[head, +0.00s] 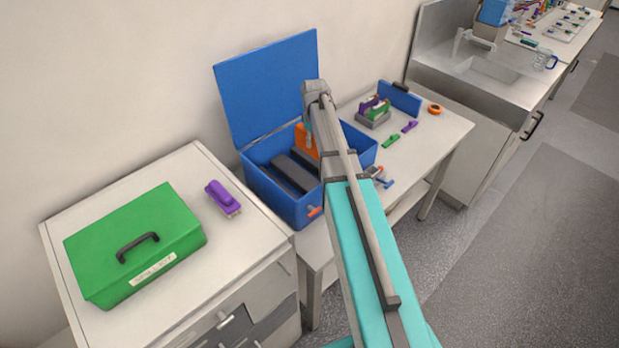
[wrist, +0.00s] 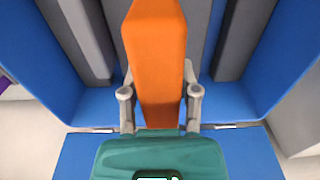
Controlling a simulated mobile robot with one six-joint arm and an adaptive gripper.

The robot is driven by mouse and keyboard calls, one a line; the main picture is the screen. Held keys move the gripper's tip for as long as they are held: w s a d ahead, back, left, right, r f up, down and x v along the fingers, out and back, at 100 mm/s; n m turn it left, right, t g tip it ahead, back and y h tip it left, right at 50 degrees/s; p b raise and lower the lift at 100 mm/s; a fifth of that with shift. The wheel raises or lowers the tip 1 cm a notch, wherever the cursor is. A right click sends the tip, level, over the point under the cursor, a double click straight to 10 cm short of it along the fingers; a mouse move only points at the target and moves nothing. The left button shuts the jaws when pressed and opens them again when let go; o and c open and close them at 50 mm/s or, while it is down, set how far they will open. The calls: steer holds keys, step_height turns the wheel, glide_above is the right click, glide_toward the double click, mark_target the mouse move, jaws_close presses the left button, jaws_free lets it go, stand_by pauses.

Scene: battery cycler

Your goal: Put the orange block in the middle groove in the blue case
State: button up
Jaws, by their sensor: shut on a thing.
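The blue case (head: 290,208) stands open on the table, with its lid (head: 268,85) raised at the back. Dark grey ribs (head: 283,172) run lengthwise inside it, and they also show in the wrist view (wrist: 241,40). My gripper (wrist: 159,88) is shut on the orange block (wrist: 156,60), one finger on each side. In the head view the orange block (head: 302,140) is over the case, partly hidden by my arm. In the wrist view it lies along the ribs and covers the middle of the case. I cannot tell whether it touches the case floor.
A closed green case (head: 145,232) and a purple connector (head: 222,198) sit on the cabinet to the left. Right of the case are small green (head: 391,141) and purple (head: 410,126) pieces, a grey holder (head: 373,120) and an orange ring (head: 435,109). A sink (head: 485,72) is farther right.

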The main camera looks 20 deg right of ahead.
steer(key=shift+w+f+b, duration=0.15)
steer(key=shift+f+b, duration=0.3)
steer(key=shift+f, duration=0.15)
steer(key=shift+w+f+b, duration=0.15)
steer(key=shift+f+b, duration=0.25)
steer(key=shift+f, duration=0.2)
steer(key=shift+f, duration=0.1)
steer(key=b, duration=0.6)
glide_above(312, 165)
steer(key=s, duration=0.3)
step_height(312, 165, down, 6)
steer(key=shift+w+a, duration=0.2)
steer(key=shift+a, duration=0.25)
steer(key=shift+f+b, duration=1.85)
steer(key=shift+b, duration=0.15)
steer(key=shift+f, duration=0.15)
steer(key=o, duration=0.9)
